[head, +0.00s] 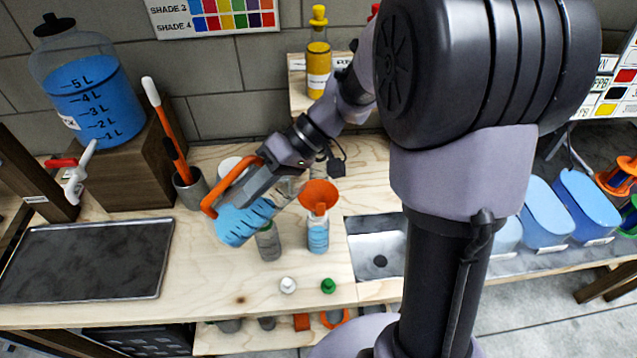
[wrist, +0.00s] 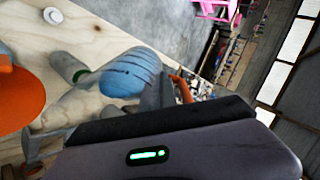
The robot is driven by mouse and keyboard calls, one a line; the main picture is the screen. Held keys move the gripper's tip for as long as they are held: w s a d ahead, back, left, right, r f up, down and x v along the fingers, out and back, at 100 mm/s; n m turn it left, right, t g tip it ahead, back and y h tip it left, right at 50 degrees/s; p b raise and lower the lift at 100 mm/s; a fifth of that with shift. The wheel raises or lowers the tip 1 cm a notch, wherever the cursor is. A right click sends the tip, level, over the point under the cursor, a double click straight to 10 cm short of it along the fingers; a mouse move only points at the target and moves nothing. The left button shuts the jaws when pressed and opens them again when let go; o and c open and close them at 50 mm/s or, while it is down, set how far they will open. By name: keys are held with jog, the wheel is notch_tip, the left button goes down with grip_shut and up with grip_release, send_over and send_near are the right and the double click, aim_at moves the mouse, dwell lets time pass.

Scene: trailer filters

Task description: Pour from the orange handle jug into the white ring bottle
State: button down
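The orange handle jug (head: 240,222) is held tilted in the air over the bench, blue liquid at its lower-left end. Its clear end points right towards an orange funnel (head: 318,194). In the wrist view the jug (wrist: 130,75) lies across the middle, with the funnel (wrist: 18,95) at left.
A white cap (head: 288,285) and a green cap (head: 328,286) lie in front of the bottles. A sink (head: 378,255) is to the right and a dark tray (head: 88,262) to the left. A blue-filled tank (head: 92,95) stands on a wooden block behind.

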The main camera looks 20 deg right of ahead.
jog(key=shift+w+d, duration=0.15)
jog(key=shift+d, duration=0.05)
jog(key=shift+r, duration=0.1)
jog(key=shift+a, duration=0.15)
jog(key=shift+d+r, duration=0.1)
jog(key=shift+d, duration=0.1)
jog(key=shift+a, duration=0.1)
jog(key=shift+r+y, duration=0.1)
jog(key=shift+y, duration=0.2)
